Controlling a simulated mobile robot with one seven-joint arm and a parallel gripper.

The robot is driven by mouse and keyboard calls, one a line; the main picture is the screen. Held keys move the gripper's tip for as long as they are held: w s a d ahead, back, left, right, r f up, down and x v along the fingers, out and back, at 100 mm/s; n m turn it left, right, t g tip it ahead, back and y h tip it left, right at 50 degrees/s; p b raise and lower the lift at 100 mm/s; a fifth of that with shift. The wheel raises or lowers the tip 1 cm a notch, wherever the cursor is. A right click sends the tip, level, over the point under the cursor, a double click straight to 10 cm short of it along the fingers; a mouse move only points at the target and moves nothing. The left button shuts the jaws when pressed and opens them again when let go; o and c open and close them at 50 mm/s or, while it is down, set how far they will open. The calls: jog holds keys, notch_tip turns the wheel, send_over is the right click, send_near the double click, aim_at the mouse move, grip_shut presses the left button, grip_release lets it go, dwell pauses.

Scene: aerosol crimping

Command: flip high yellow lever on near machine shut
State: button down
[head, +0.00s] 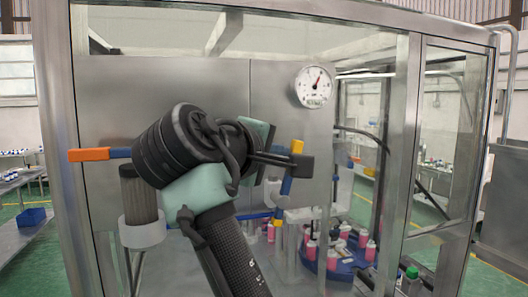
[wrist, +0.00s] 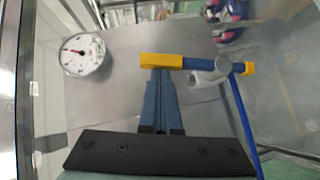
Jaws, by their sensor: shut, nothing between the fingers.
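The high yellow lever (head: 297,146) stands upright in the head view, with a yellow grip at its top and a blue stem below. In the wrist view the yellow lever (wrist: 160,60) lies across the picture, its blue part running right to a grey valve body (wrist: 208,76). My gripper (head: 290,161) is shut and empty, pointing right at the lever just below its yellow grip. In the wrist view the fingertips of my gripper (wrist: 161,73) meet the lever's lower edge; I cannot tell whether they touch. My arm hides part of the machine.
A round gauge (head: 314,86) is on the machine's steel panel (head: 220,85). An orange lever (head: 89,154) points left behind my wrist. Pink bottles stand on a blue turntable (head: 340,270) at lower right. Metal frame posts (head: 400,120) bound the opening.

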jog(key=w+d+f+m, duration=0.1)
jog(key=w+d+f, duration=0.2)
jog(key=d, duration=0.6)
jog(key=shift+f+g+y, duration=0.4)
jog(key=shift+f, duration=0.85)
jog(key=shift+d, duration=0.15)
